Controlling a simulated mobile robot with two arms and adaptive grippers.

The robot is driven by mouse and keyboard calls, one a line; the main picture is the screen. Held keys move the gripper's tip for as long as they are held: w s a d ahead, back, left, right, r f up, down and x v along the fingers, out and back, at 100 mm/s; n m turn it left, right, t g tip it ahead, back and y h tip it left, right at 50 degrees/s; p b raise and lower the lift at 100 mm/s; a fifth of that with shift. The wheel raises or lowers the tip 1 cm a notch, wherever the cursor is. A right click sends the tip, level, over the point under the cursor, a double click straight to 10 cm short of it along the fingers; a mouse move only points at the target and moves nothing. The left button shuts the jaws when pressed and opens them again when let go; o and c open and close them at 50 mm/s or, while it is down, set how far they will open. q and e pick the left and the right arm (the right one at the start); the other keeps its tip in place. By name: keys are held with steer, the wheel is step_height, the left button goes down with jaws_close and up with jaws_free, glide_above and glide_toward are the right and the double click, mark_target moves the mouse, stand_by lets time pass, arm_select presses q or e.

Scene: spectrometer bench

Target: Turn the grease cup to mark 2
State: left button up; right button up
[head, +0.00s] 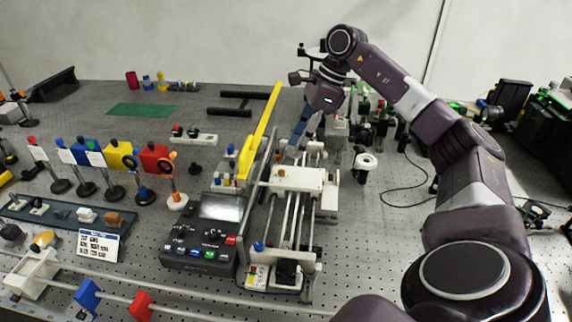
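My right arm reaches in from the right and bends down over the back of the rail instrument (298,178). A small blue knob (258,246) sits at the instrument's near left corner. A white round-topped part (366,162) stands to the instrument's right. My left gripper is not in view.
A control box with a screen (220,207) stands left of the instrument. Several coloured filters on posts, such as the yellow one (120,156), stand at the left. A label card (98,245) and rails lie in front. The green mat (141,110) at the back is clear.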

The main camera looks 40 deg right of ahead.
mark_target(284, 170)
steer(key=shift+p+x, duration=0.65)
steer(key=shift+x, duration=3.3)
jaws_close()
